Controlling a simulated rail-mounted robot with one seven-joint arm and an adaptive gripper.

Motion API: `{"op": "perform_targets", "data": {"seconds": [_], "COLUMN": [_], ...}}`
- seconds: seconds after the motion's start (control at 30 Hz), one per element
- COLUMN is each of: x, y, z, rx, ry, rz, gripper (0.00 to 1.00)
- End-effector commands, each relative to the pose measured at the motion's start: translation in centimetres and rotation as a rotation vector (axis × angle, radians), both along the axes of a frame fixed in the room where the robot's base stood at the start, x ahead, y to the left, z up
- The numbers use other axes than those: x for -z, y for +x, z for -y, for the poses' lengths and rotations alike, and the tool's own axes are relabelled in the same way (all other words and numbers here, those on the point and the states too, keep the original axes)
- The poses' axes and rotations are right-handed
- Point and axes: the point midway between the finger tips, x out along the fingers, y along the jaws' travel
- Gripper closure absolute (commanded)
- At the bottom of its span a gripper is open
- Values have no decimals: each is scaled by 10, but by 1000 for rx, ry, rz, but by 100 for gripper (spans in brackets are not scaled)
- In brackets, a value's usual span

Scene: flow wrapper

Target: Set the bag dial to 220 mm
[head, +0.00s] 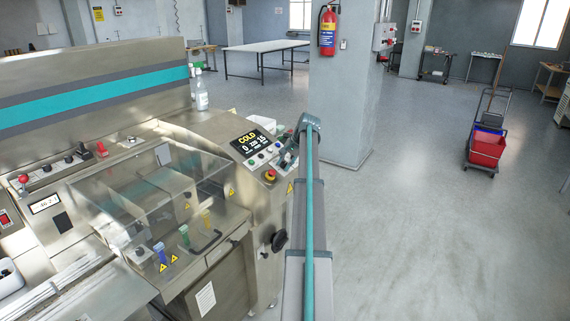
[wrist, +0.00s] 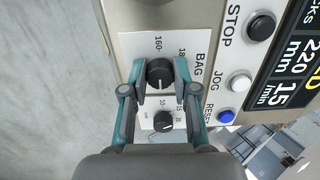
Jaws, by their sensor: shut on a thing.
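The bag dial (wrist: 159,74) is a round black knob on a white label marked BAG, with 160 and part of another number beside it. My gripper (wrist: 159,65) has one finger on each side of the knob and is shut on it. A thin pale mark shows on the knob's face. The dark display (wrist: 298,68) reads 220 mm and 15 /min in the wrist view. In the head view the display (head: 253,143) shows COLD in yellow, and my arm hides most of the dial area.
A second, smaller black dial (wrist: 163,122) sits close below. A black STOP button (wrist: 261,26), a white JOG button (wrist: 239,82) and a blue RESET button (wrist: 226,116) lie to the right. A red button (head: 270,175) stands near the panel's corner.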

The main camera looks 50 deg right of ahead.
Motion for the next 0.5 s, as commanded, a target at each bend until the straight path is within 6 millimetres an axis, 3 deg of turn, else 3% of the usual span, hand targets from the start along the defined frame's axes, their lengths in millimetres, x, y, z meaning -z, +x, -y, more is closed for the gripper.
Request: {"op": "perform_targets", "data": {"seconds": [0.3, 0.33, 0.43, 0.5], "x": [0, 0, 0, 0], "y": [0, 0, 0, 0], "z": [0, 0, 0, 0], "rx": [3, 2, 2, 2], "ry": [1, 0, 0, 0], "rz": [1, 1, 1, 1], "gripper": [100, 66, 50, 46]}}
